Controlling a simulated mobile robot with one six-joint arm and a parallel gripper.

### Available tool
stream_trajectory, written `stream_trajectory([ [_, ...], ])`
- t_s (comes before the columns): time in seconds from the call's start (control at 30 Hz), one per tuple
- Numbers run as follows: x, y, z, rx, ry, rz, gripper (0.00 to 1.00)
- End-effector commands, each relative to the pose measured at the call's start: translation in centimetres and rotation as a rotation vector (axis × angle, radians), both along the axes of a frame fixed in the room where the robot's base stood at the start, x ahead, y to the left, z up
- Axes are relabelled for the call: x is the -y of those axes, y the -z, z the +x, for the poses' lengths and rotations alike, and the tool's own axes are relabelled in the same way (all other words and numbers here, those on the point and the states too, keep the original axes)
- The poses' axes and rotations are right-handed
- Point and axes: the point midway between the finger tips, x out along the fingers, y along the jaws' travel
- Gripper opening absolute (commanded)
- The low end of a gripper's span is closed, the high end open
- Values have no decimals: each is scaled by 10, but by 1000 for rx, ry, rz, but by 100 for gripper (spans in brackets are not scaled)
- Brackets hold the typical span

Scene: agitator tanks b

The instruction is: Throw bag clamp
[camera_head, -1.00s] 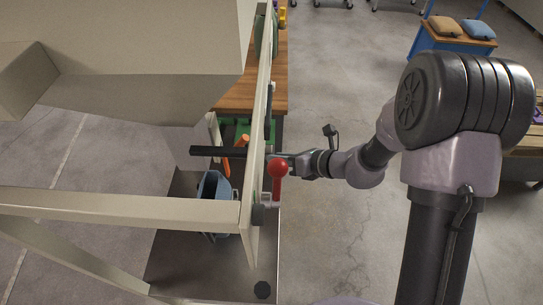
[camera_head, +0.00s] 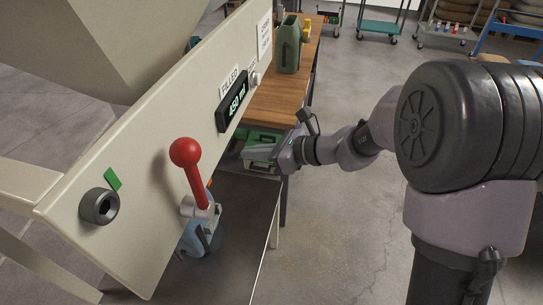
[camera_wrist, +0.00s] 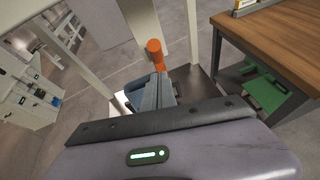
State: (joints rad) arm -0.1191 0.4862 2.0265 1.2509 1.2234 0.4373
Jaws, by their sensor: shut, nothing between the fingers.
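A red-knobbed lever (camera_head: 197,177) stands nearly upright on the pale panel in the head view. It may be the bag clamp's handle; no label shows on it. An orange cylinder-ended part (camera_wrist: 154,50) stands above a blue-grey vessel or bag (camera_wrist: 152,95) in the wrist view; I cannot tell whether it belongs to the clamp. The blue-grey thing also shows partly behind the panel in the head view (camera_head: 197,240). My gripper (camera_head: 262,153) is shut and empty, to the right of and beyond the red lever, apart from it.
The panel (camera_head: 150,205) carries a display (camera_head: 232,101) reading "450 ml" and a dark round knob (camera_head: 99,206). A wooden bench (camera_head: 285,102) with a green can (camera_head: 289,45) stands behind. A green crate (camera_head: 262,140) is near my gripper. Floor at right is open.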

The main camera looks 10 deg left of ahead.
Motion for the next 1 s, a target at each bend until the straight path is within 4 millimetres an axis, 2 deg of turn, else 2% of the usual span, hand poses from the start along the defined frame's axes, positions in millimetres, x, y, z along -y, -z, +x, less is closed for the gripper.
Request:
stream_trajectory([
  [0.1,-18,-8,5,4,-2,0,0],
  [0.2,-27,-12,8,2,-1,1,0],
  [0.63,-33,-17,10,0,2,-1,0],
  [0.83,-41,-36,10,-7,-3,-81,0],
  [1.0,-52,-44,11,-9,0,-132,0],
])
